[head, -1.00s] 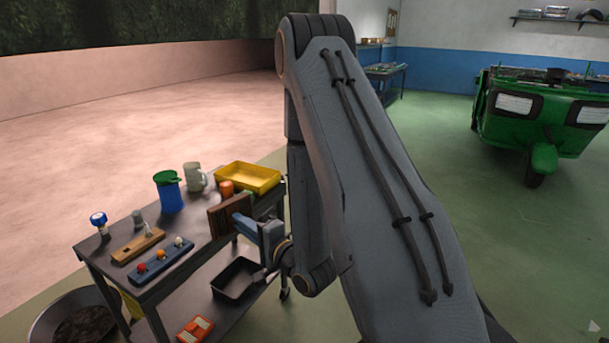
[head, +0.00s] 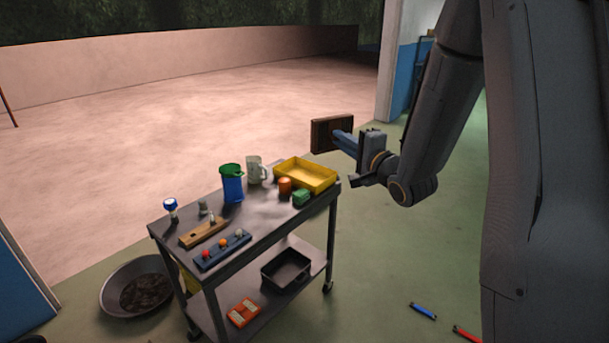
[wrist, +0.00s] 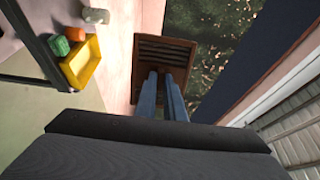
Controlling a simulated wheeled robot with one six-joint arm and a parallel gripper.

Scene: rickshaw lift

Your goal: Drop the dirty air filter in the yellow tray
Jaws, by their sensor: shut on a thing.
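The dirty air filter (head: 325,134) is a brown, framed, pleated block. My gripper (head: 345,142) is shut on it and holds it in the air, up and to the right of the yellow tray (head: 318,182) in the head view. In the wrist view the filter (wrist: 165,52) is at the ends of my blue fingers (wrist: 161,82). The yellow tray (wrist: 92,57) shows to the left of the filter there, apart from it. The tray stands at the far right end of the cart top, and its visible inside looks empty.
On the cart (head: 265,226) stand a blue jug with a green lid (head: 232,184), a pale mug (head: 255,170), an orange can (head: 285,186) and a green block (head: 302,197) close by the tray. A black bin (head: 286,268) is on the lower shelf. Two tools lie on the floor.

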